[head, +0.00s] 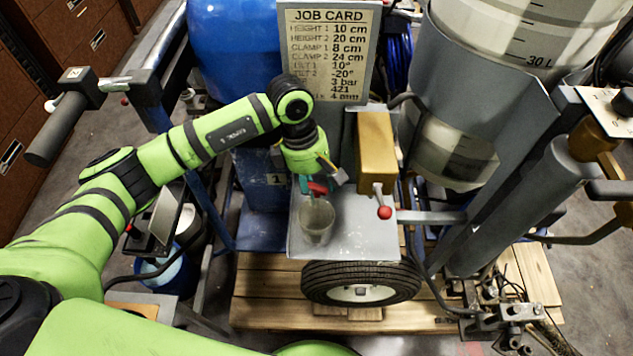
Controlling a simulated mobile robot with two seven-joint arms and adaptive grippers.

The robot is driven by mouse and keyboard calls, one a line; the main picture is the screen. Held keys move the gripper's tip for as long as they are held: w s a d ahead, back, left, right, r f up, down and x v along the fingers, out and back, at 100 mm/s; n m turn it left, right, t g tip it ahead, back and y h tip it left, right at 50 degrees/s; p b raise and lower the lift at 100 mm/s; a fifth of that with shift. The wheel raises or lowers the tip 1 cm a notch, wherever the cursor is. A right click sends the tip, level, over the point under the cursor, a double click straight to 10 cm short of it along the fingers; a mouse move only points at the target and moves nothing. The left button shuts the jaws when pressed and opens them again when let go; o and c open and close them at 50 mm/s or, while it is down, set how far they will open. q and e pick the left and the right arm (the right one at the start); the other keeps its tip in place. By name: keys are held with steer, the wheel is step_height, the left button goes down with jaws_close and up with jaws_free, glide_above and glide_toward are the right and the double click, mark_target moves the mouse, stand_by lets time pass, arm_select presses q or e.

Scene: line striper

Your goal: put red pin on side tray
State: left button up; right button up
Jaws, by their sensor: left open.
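My left gripper (325,179) reaches in from the left, points down over a grey metal shelf (365,238) and is open. A small red piece (317,189), which looks like the red pin, shows just below its fingers, above the rim of a clear cup (317,222). A teal piece (303,183) is beside it on the left. The fingers partly cover both, and I cannot tell whether they touch the red piece. My right gripper is out of view.
A job card (328,45) stands behind the gripper. A tan box (376,150) with a red-knobbed lever (384,212) is close on the right. A wheel (361,283) sits below the shelf. Blue frame bars (196,205) stand between the shelf and the left tray.

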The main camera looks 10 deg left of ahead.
arm_select(q)
steer(key=shift+w+r+b, duration=0.15)
steer(key=shift+r+b, duration=0.2)
steer(key=shift+r, duration=0.1)
steer(key=b+v, duration=0.2)
steer(key=v, duration=0.4)
steer(key=shift+a+r, duration=0.1)
steer(key=shift+r, duration=0.3)
